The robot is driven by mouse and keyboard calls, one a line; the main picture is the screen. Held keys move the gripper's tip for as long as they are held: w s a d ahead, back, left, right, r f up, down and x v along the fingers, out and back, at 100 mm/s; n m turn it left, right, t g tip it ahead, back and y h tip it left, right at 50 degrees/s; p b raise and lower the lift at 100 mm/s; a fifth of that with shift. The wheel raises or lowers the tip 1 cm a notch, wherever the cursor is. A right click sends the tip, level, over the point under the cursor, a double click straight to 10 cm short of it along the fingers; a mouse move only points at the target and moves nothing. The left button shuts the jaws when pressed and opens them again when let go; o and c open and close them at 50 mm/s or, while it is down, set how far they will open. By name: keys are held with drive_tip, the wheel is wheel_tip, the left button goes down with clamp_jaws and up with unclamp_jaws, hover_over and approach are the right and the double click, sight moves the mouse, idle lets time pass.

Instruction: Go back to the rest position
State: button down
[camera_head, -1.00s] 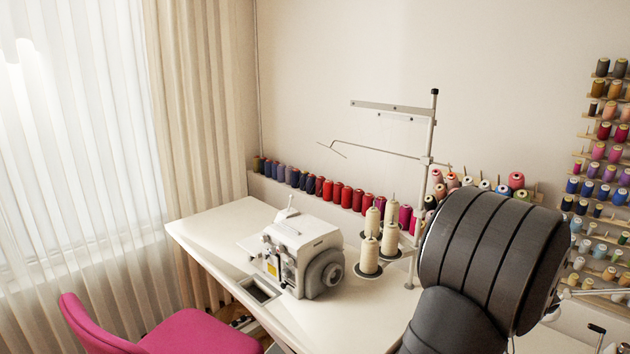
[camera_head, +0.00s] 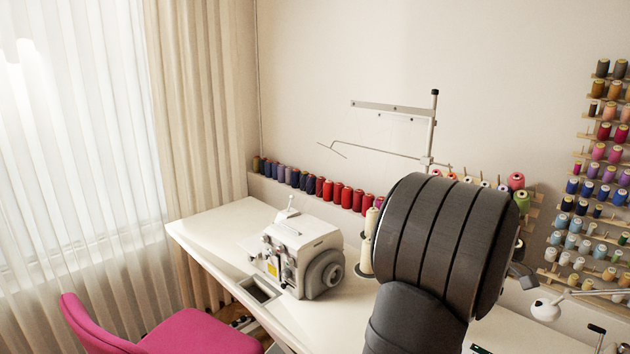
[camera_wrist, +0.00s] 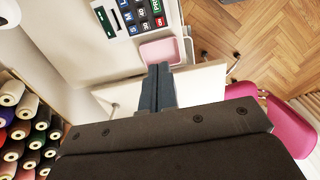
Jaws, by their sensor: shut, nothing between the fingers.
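My gripper (camera_wrist: 158,88) shows in the wrist view with its two dark fingers together and nothing between them. It points toward the white table edge and a pink tray (camera_wrist: 159,51), apart from both as far as I can tell. In the head view the gripper is out of sight; only my dark arm shows, in front of the table's right part. It hides part of the thread stand (camera_head: 430,130) and most of its cream cones.
A white overlock machine (camera_head: 300,255) stands on the white table (camera_head: 215,230). A pink chair (camera_head: 190,335) is in front. Thread spools line the wall, with a spool rack (camera_head: 600,180) at right. In the wrist view, wooden floor (camera_wrist: 230,40) and spools (camera_wrist: 30,130) show.

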wheel_tip(320, 180, down, 9)
wheel_tip(320, 180, up, 10)
idle(0.4)
drive_tip(key=shift+r, duration=0.1)
